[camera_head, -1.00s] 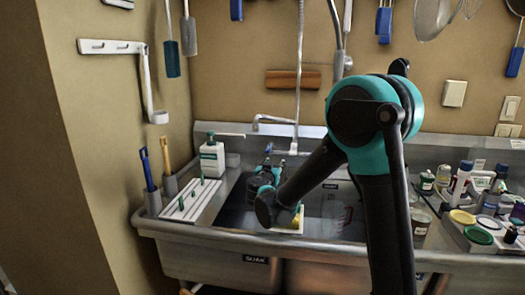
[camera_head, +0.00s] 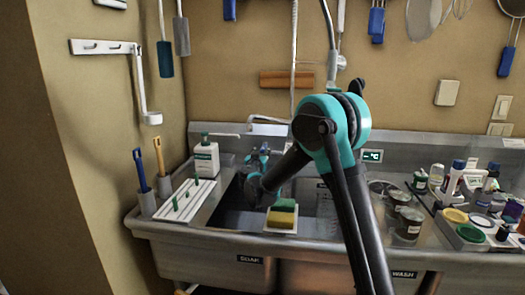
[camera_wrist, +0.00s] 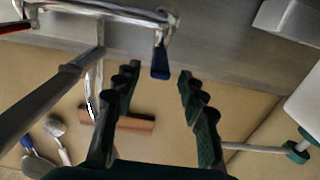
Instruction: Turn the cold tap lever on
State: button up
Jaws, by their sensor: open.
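The cold tap lever (camera_wrist: 160,62) has a blue handle and hangs from the chrome tap body (camera_wrist: 100,14) in the wrist view. My gripper (camera_wrist: 158,80) is open, with one dark finger on each side of the lever's end in the picture. I see no clear contact, and the depth between them is hard to judge. A red-tipped lever (camera_wrist: 14,27) sits at the other end of the tap body. In the head view, my arm reaches over the sink to the back, below the tap spout (camera_head: 268,122). There my gripper is small and partly hidden, as is the lever.
A sponge block (camera_head: 282,215) lies at the sink's front edge. A white bottle (camera_head: 206,158) and a white rack (camera_head: 187,202) stand left. Jars and bottles (camera_head: 452,190) crowd the right counter. A wooden block (camera_head: 286,79) is on the back wall.

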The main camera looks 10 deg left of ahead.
aim_at(263, 149)
jog(key=shift+w+d, duration=0.1)
jog(key=shift+w, duration=2.1)
grip_shut()
